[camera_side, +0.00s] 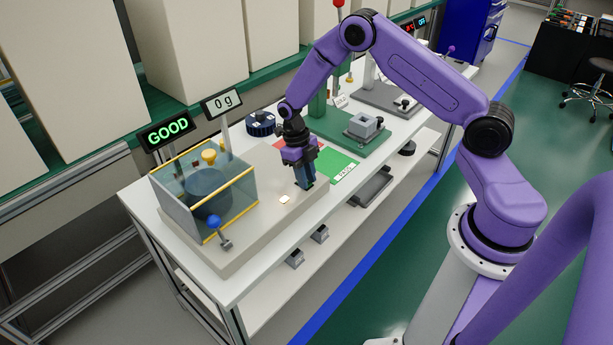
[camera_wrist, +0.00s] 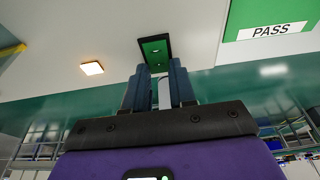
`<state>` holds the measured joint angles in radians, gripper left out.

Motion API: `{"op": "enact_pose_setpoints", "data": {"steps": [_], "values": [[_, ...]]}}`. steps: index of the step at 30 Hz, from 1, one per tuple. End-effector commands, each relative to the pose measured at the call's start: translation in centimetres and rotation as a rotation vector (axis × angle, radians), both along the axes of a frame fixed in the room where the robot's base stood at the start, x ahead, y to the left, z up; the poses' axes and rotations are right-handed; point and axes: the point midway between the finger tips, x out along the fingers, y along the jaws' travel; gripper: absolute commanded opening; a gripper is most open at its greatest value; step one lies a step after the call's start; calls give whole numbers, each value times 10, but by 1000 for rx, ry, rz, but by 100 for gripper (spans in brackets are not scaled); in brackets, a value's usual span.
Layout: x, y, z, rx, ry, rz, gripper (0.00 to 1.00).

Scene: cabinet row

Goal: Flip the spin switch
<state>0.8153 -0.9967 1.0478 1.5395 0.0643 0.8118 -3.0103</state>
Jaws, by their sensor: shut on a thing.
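The spin switch, a black plate with a green face (camera_wrist: 155,50), is set in the pale top of the machine base in the wrist view. My gripper (camera_wrist: 160,72) points down at its near end, with one dark blue finger on each side. The fingers are shut on the switch with a narrow gap between them; the exact contact is hard to see. In the side view my gripper (camera_side: 306,185) is low over the base, right of the clear box, and mostly hides the switch.
A clear box (camera_side: 172,197) with yellow edges and a blue-knobbed lever (camera_side: 215,222) stands left. A small lit square (camera_side: 284,199) lies between. Displays read "GOOD" (camera_side: 168,133) and "0 g" (camera_side: 221,103). Green and red pads (camera_side: 338,164) lie right, one labelled "PASS" (camera_wrist: 275,30).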

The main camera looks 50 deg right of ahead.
Motion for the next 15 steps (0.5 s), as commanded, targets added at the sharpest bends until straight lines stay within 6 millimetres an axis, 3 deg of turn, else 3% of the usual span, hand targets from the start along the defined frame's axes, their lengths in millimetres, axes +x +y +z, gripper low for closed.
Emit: {"op": "enact_pose_setpoints", "data": {"steps": [5,6,8,15], "values": [[0,0,0,0,-2,0,0],[0,0,0,0,-2,0,32],[0,0,0,0,-2,0,51],[0,0,0,0,-2,0,51]]}}
